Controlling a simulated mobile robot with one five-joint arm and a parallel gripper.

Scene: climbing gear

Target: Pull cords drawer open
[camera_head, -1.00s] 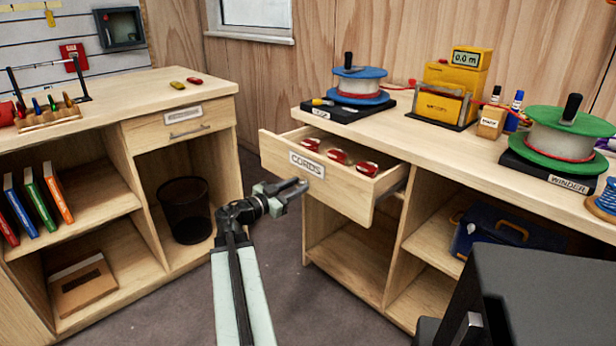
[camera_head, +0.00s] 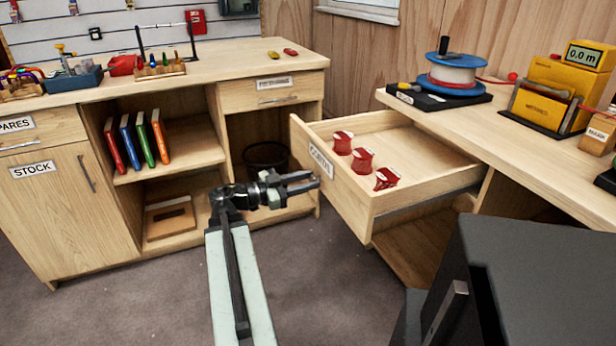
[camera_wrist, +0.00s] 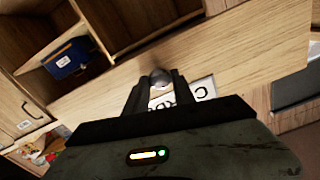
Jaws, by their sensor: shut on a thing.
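The cords drawer (camera_head: 352,218) stands well out from the right-hand bench in the head view. Several red-and-white cord spools or bundles, such as this red one (camera_head: 362,160), sit in a row inside it. Its label (camera_head: 321,161) is on the front panel; the label also shows in the wrist view (camera_wrist: 201,91). My gripper (camera_head: 310,181) is at the drawer front, just below the label. In the wrist view the fingers (camera_wrist: 158,88) are shut on a round metallic handle (camera_wrist: 160,77). The rest of the handle is hidden by the fingers.
The left bench (camera_head: 200,78) has shelves with books and a closed drawer (camera_head: 271,92). A black wire bin (camera_head: 266,156) stands beneath it. A dark box (camera_head: 520,280) fills the lower right. Grey floor (camera_head: 320,290) is open in front of the drawer.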

